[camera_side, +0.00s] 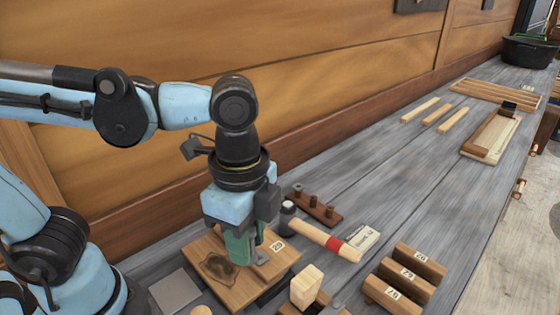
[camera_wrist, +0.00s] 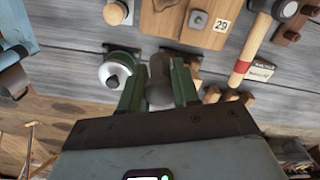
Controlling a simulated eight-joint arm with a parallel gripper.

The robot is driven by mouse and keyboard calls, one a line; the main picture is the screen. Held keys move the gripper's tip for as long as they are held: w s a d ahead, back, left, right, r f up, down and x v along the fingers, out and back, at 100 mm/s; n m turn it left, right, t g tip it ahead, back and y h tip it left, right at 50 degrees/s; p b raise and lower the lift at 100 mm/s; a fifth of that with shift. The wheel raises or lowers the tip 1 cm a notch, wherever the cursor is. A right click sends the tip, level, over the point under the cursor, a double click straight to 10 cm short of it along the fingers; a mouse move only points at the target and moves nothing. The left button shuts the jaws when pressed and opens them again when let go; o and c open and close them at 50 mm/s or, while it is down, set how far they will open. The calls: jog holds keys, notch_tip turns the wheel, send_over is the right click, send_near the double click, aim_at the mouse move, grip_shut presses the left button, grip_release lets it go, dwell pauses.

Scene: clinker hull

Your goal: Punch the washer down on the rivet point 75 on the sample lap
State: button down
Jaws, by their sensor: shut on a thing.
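A wooden board (camera_side: 240,287) with a dark stain and a tag that looks like 29 lies on the bench; it also shows at the top of the wrist view (camera_wrist: 160,22). I cannot find a mark 75. A small grey plate with a raised centre (camera_wrist: 198,19) lies on the board; whether it includes the washer I cannot tell. My gripper (camera_side: 243,258) has green fingers and appears over the board in the side view. In the wrist view my gripper (camera_wrist: 158,88) is shut on a dark brown cylinder (camera_wrist: 160,70), perhaps the punch. Its lower end is unclear.
A hammer with a red-banded handle (camera_side: 322,238) lies right of the board, beside a card (camera_side: 363,237). A dark peg rack (camera_side: 316,207) is behind it. Numbered wooden blocks (camera_side: 407,274) stand front right. A wooden wall (camera_side: 300,70) runs behind. The bench's middle right is clear.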

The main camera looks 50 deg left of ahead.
jog(key=s+d+r, duration=0.3)
jog(key=shift+s+r, duration=0.3)
jog(key=shift+r, duration=0.3)
jog(key=shift+r, duration=0.7)
jog(key=shift+r, duration=0.85)
jog(key=shift+a, duration=0.1)
jog(key=w+a+f+n, duration=0.3)
jog(key=w+a+f, duration=0.15)
jog(key=a, duration=0.35)
jog(key=w+a+f+n, duration=0.3)
jog(key=w+a+f, duration=0.15)
jog(key=a, duration=0.35)
jog(key=shift+w+a+f, duration=0.1)
jog(key=shift+f, duration=2.1)
